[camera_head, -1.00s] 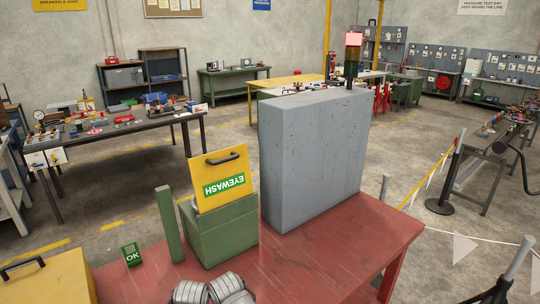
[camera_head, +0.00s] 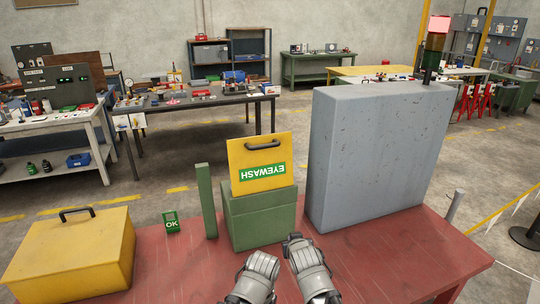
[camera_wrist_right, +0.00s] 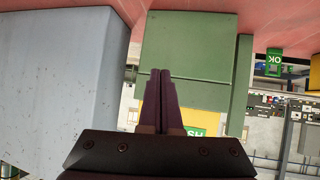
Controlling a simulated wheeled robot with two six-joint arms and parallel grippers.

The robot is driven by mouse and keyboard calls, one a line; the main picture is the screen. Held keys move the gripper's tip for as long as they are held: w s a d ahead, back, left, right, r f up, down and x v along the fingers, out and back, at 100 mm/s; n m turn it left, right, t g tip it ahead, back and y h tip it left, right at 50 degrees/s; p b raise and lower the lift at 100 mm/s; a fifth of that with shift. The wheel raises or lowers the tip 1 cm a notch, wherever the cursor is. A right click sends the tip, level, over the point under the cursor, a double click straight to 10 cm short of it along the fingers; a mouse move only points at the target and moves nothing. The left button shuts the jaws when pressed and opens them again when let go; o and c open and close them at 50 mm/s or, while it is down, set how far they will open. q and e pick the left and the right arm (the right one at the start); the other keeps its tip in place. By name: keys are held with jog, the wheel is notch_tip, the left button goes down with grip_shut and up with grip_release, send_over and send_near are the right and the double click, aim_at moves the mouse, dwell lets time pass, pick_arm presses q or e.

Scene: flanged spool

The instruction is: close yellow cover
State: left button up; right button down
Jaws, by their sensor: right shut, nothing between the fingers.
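The yellow cover (camera_head: 246,158) with a green EYEWASH label and a black handle (camera_head: 262,146) stands up, leaning slightly back, on the green box (camera_head: 258,217). The label reads upside down. My right arm's grey links show at the bottom of the head view, in front of the box. In the right wrist view my right gripper (camera_wrist_right: 160,75) is shut and empty, its fingertips overlapping the green box (camera_wrist_right: 190,50); I cannot tell whether they touch. A strip of the yellow cover (camera_wrist_right: 151,112) shows behind the fingers. My left arm's links show, but its fingers are hidden.
A tall grey block (camera_head: 375,160) stands right of the green box. A thin green post (camera_head: 206,200) and a green OK sign (camera_head: 171,222) stand left. A yellow box (camera_head: 70,262) with a handle sits at the far left of the red table (camera_head: 400,255).

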pick_arm(q)
jog(key=shift+f+b, duration=0.35)
jog(key=shift+f, duration=0.1)
pick_arm(e)
jog(key=w+a+r+n+t+y, duration=0.1)
jog(key=r+t+y, duration=0.2)
jog(key=r, duration=0.7)
jog(key=w+a+r+n+t+y, duration=0.1)
jog(key=r+t+y, duration=0.3)
jog(key=r, duration=0.6)
jog(key=a+t, duration=0.1)
jog(key=t, duration=0.1)
jog(key=shift+w+t, duration=0.25)
jog(key=shift+t, duration=0.15)
